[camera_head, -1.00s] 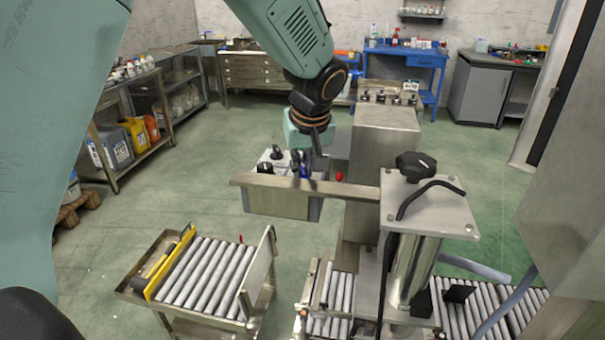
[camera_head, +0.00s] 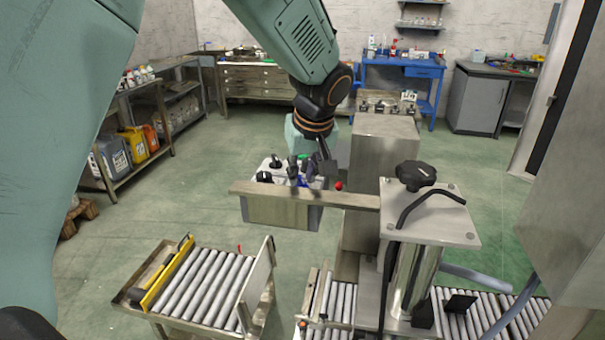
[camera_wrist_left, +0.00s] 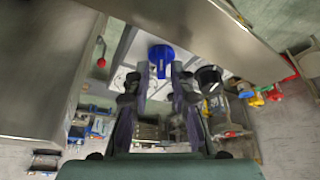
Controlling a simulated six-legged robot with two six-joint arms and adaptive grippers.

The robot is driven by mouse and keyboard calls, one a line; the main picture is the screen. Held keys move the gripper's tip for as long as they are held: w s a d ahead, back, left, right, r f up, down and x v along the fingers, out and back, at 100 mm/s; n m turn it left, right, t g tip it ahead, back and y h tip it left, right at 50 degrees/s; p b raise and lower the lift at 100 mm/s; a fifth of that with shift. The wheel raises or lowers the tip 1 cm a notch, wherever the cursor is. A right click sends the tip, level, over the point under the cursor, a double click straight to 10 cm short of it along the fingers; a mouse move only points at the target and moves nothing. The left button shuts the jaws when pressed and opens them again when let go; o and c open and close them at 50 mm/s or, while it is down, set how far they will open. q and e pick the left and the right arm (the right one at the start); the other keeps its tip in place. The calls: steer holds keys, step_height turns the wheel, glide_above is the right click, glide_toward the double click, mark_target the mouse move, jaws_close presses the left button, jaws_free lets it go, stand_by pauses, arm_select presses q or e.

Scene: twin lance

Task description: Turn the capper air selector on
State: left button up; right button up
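The control box (camera_head: 282,212) stands behind a metal bar in the head view, with black selector knobs (camera_head: 264,177) on its pale top. A blue selector knob (camera_head: 300,182) is on the same top, partly hidden by my left gripper (camera_head: 306,170). In the left wrist view, the blue knob (camera_wrist_left: 160,54) lies just beyond and between the two fingertips of my left gripper (camera_wrist_left: 161,72). The fingers are apart, with a gap between them; I cannot tell whether they touch the knob. A black knob (camera_wrist_left: 208,77) is right of the fingers. My right gripper is not in view. No label is readable.
The metal bar (camera_head: 335,197) crosses in front of the box. A tall metal housing (camera_head: 383,150) and a post with a black handwheel (camera_head: 416,174) stand to its right. A red ball-ended lever (camera_head: 338,186) is close by. Roller conveyors (camera_head: 205,285) lie below.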

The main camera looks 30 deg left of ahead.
arm_select(q)
steer(key=shift+o, duration=0.6)
steer(key=shift+s+f, duration=0.1)
steer(key=shift+f, duration=0.05)
steer(key=v, duration=1.2)
